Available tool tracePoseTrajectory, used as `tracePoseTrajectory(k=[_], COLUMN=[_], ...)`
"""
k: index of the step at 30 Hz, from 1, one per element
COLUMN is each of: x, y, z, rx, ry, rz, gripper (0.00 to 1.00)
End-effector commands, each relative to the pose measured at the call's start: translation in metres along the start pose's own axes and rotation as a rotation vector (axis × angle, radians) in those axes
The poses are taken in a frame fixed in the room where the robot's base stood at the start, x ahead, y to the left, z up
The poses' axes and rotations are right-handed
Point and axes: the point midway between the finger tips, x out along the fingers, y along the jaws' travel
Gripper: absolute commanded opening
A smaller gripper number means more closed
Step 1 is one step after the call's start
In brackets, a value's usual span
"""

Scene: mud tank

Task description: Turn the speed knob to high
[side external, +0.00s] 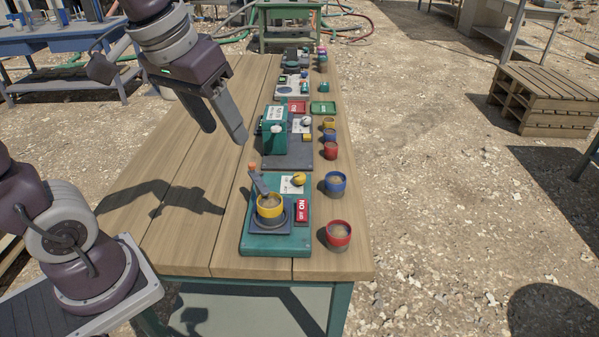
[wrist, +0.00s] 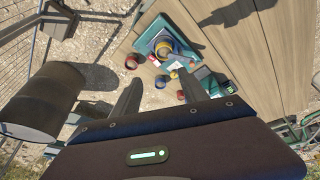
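The nearest teal mixer (side external: 258,240) stands on the wooden table. A small yellow knob (side external: 299,179) sits on it beside a white label (side external: 291,185); lettering and setting are too small to read. My gripper (side external: 223,131) is open and empty, above the table, left of and higher than the machine. It also shows in the wrist view (wrist: 160,92).
A red cup (side external: 338,236) and a blue cup (side external: 336,184) stand right of the machine. Behind is a second teal device (side external: 275,137) with a pale knob (side external: 306,122), then more cups and gear. The table's left side (side external: 176,213) is clear.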

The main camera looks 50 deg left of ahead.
Motion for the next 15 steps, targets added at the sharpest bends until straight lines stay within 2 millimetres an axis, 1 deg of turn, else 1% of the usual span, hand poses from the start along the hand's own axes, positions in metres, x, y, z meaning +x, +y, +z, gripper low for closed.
tracePoseTrajectory(k=[1,2,3,5,6,8,9,12,15], x=[0.019,0.031,0.050,0.084,0.110,0.147,0.171,0.218,0.243], y=[0.001,0.001,0.000,-0.003,-0.005,-0.011,-0.014,-0.022,-0.026], z=[-0.031,-0.049,-0.071,-0.100,-0.116,-0.135,-0.143,-0.154,-0.157], rx=[-0.064,-0.107,-0.164,-0.248,-0.303,-0.379,-0.423,-0.507,-0.551], ry=[-0.052,-0.077,-0.111,-0.161,-0.192,-0.233,-0.257,-0.302,-0.323], rz=[-0.017,-0.027,-0.040,-0.061,-0.075,-0.096,-0.109,-0.135,-0.148], gripper=[0.51,0.51,0.51,0.51,0.51,0.51,0.51,0.51,0.51])
